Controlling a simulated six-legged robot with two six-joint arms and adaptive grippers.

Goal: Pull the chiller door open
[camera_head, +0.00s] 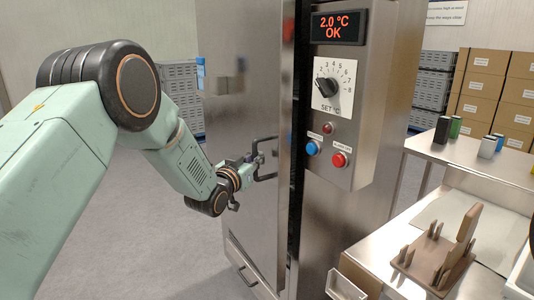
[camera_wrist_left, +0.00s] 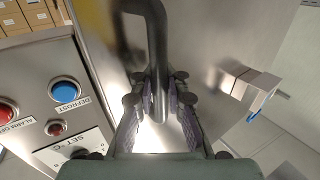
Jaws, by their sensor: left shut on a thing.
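The chiller door (camera_head: 240,110) is a tall brushed-steel panel in the middle of the head view. A dark narrow gap shows between its right edge and the control housing, so it looks slightly ajar. Its dark bar handle (camera_head: 266,177) is on the door front near that edge. My left gripper (camera_head: 255,160) reaches in from the left and is shut on the handle. In the left wrist view, the handle bar (camera_wrist_left: 157,50) runs down between the two fingers of the gripper (camera_wrist_left: 160,105). My right gripper is in neither view.
The control panel (camera_head: 343,100) has a display reading 2.0 °C OK, a dial, and blue and red buttons. A steel table (camera_head: 470,160) with a brown wooden rack (camera_head: 435,258) stands at the right. The floor (camera_head: 130,220) left of the door is clear.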

